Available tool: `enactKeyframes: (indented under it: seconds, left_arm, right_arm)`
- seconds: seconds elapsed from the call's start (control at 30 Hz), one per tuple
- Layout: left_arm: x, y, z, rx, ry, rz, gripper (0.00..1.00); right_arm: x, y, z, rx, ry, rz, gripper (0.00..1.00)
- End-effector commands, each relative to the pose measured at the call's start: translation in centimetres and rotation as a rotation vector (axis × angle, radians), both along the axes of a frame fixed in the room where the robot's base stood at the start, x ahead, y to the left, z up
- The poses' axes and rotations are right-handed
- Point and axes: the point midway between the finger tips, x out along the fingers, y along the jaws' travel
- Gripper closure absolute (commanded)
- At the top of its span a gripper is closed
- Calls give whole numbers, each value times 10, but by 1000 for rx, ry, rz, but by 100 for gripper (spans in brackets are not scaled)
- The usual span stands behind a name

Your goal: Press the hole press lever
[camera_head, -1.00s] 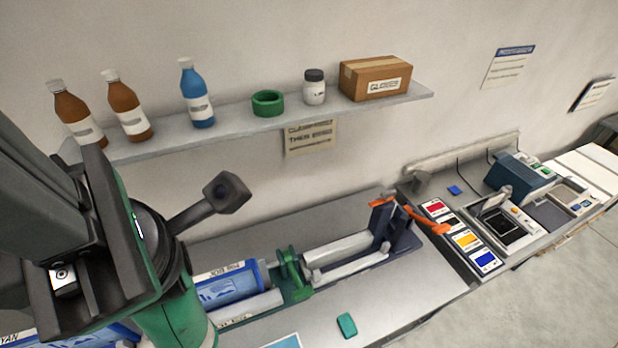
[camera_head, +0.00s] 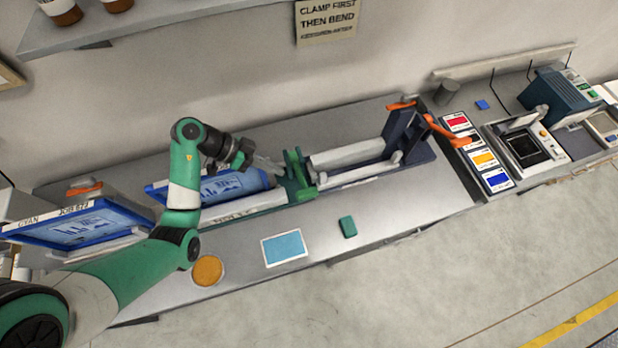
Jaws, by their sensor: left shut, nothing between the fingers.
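A dark blue frame (camera_head: 410,138) stands at the right end of the main bench. An orange lever (camera_head: 441,130) sticks out from its top to the right. No readable label marks either as the hole press. My left gripper (camera_head: 268,165) is over the bench, well left of the lever, above the far edge of a blue printed plate (camera_head: 225,186). Its fingers are shut and hold nothing. The tips point right, close to a green clamp (camera_head: 294,174); I cannot tell whether they touch. My right gripper is not in view.
Pale rollers (camera_head: 345,153) lie between the clamp and the frame. A blue tray (camera_head: 75,228) with an orange handle is at left. A green block (camera_head: 347,227), a light blue card (camera_head: 284,248) and an orange disc (camera_head: 207,270) lie on the front bench. A shelf (camera_head: 110,30) overhangs at upper left.

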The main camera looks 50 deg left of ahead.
Motion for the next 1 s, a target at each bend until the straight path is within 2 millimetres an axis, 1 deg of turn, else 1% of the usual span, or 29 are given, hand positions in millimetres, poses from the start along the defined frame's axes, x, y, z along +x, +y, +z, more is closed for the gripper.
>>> enactKeyframes:
  seconds: [0.03,0.13,0.4,0.57,0.67,1.0]
  left_arm:
    - [-4,6,-4,-3,2,20,100]
    - [-5,12,-2,-1,-1,34,100]
    - [-4,11,-2,0,-4,31,100]
    - [2,5,-9,-2,-4,27,100]
    - [11,-4,-21,-1,-3,26,100]
    - [51,-41,-71,-1,-4,24,100]
  right_arm:
    - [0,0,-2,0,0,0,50]
    - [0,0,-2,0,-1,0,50]
    - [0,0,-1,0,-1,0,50]
    - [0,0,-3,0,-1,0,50]
    - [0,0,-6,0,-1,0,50]
    - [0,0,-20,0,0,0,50]
